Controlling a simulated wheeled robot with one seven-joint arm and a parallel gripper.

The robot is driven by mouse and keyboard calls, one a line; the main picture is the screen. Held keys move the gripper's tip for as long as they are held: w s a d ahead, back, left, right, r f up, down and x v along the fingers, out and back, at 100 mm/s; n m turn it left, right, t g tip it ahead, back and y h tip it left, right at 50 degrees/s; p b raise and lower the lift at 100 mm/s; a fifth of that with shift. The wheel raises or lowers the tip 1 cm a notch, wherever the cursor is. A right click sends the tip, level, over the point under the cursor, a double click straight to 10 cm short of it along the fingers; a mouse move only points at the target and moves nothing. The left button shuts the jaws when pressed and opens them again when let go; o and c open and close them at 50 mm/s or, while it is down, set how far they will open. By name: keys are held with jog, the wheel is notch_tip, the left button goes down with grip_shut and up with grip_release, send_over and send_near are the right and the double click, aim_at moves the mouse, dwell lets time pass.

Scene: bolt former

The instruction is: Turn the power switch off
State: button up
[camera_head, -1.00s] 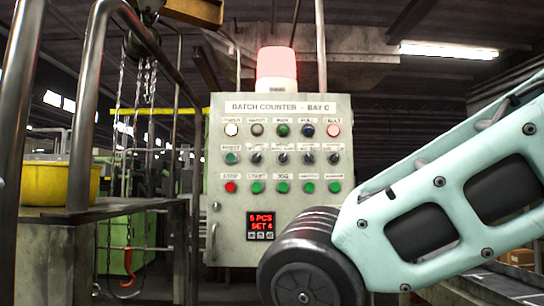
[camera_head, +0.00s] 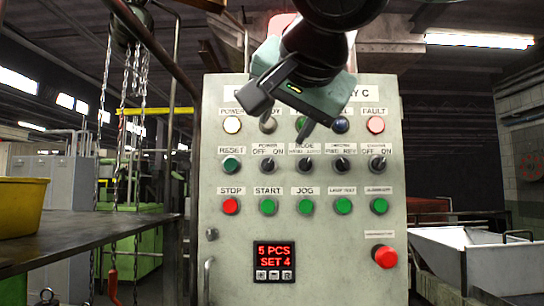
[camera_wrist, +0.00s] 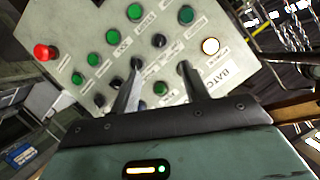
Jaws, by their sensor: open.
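The power switch (camera_head: 268,165) is a black rotary knob under a "POWER OFF ON" label, in the panel's second row between the reset button and the mode switch. Which way its pointer faces is too small to tell. It also shows in the wrist view (camera_wrist: 159,40), beyond my fingertips. My gripper (camera_head: 287,122) is in front of the panel's upper part, above the power switch in the head view. In the wrist view its two fingers (camera_wrist: 160,66) are apart with nothing between them. The white power lamp (camera_head: 232,125) is lit.
Other knobs and buttons crowd around, including the mode switch (camera_head: 304,164), reset button (camera_head: 231,165) and start button (camera_head: 268,206). A red emergency button (camera_head: 384,256) protrudes at lower right.

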aim_at(268, 163)
jog(key=p+x, duration=0.4)
jog(key=x, duration=0.9)
jog(key=shift+w+a+f, duration=0.1)
jog(key=shift+w+f, duration=0.05)
jog(key=shift+w, duration=0.05)
jog(key=c, duration=1)
